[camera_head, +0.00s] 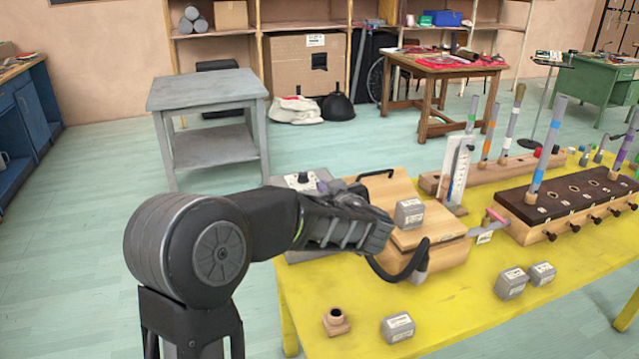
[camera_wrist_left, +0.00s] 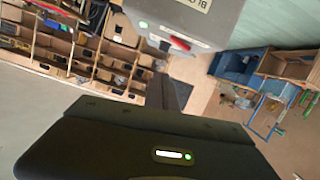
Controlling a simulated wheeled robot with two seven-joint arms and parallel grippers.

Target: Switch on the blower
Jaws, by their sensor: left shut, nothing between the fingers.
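The blower (camera_head: 296,181) is a grey box at the left end of the yellow table, with a dark knob-like part on top. My left arm covers much of it in the head view. In the left wrist view the blower (camera_wrist_left: 205,14) fills the top, with a partly cut-off label, a red switch lever (camera_wrist_left: 180,43) and a small green light (camera_wrist_left: 143,24). My left gripper (camera_wrist_left: 166,88) is shut and empty, its dark fingers pointing towards the panel just below the switch. I cannot tell whether they touch it. My right gripper is not in view.
A wooden chest (camera_head: 385,203) with a grey weight (camera_head: 409,213) and a black hose (camera_head: 412,266) stands beside the blower. Several grey weights and a small wooden socket piece (camera_head: 336,322) lie on the yellow table (camera_head: 460,310). A grey side table (camera_head: 208,90) stands behind.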

